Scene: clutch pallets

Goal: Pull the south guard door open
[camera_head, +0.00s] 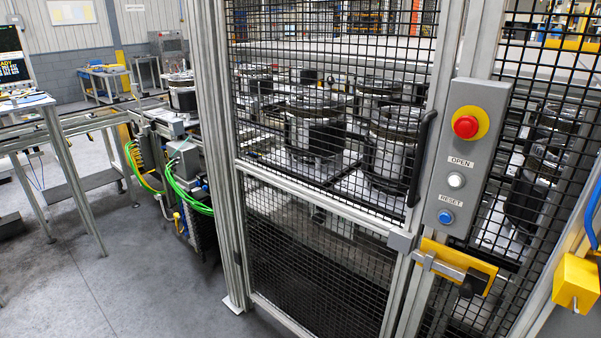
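The guard door (318,196) is a black mesh panel in a silver aluminium frame in the middle of the head view. It appears closed against the right-hand post. A black vertical pull handle (421,158) is on the door's right edge. A yellow latch with a grey bolt (455,266) sits at the door's right edge, below the control box. Neither of my grippers shows in this view.
A grey control box (461,158) carries a red emergency button, a white OPEN button and a blue RESET button. Clutch units (315,128) stand on pallets behind the mesh. A conveyor (150,122) with green cables is at left. Grey floor (120,270) is clear at front left.

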